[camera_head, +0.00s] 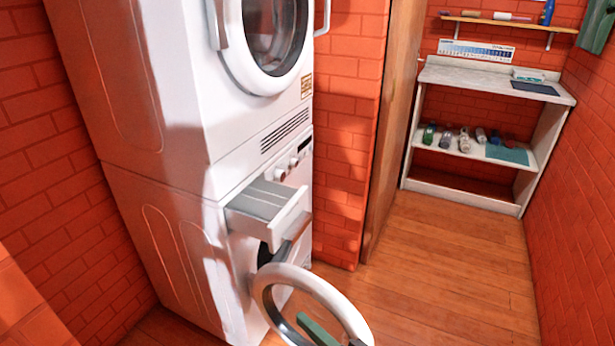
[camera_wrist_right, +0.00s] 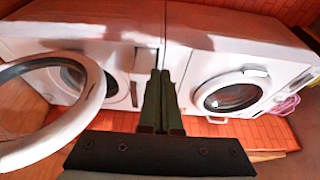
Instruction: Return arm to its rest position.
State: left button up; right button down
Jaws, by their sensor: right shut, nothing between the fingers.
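My right gripper (camera_head: 318,330) shows only in part, as a dark green finger at the bottom edge of the head view, overlapping the ring of the open washer door. In the right wrist view its two green fingers (camera_wrist_right: 160,74) are together with nothing between them. I cannot tell whether it touches the door. My left gripper is in neither view. The round white door (camera_head: 263,292) of the lower machine (camera_head: 165,240) stands open; it also shows large at the left of the right wrist view (camera_wrist_right: 92,112). The detergent drawer (camera_head: 268,203) above it is pulled out.
A second white machine (camera_head: 140,70) is stacked on top, its round door (camera_head: 232,50) apparently shut. A shelf unit (camera_head: 490,80) with bottles stands at the back right, under a wall shelf (camera_head: 500,20). Brick walls close in on both sides. The wooden floor (camera_head: 450,270) is clear.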

pick_arm(q)
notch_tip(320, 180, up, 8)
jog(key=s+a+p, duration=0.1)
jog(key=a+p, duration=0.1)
jog(key=p, duration=0.8)
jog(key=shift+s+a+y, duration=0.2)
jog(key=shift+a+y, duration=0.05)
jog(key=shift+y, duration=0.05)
pick_arm(e)
jog(key=s+d+f+n+g+h, duration=0.1)
jog(key=s+d+f+n+h, duration=0.3)
jog(key=s+d, duration=0.3)
jog(key=s+d+f+n+g+h, duration=0.2)
jog(key=s+d+f+n+h, duration=0.3)
jog(key=s+d+n+h, duration=0.1)
jog(key=shift+s+d+f+n+g, duration=0.25)
jog(key=shift+s+d+n, duration=0.55)
jog(key=shift+d, duration=0.95)
jog(key=shift+s+r, duration=0.1)
jog(key=shift+s, duration=0.05)
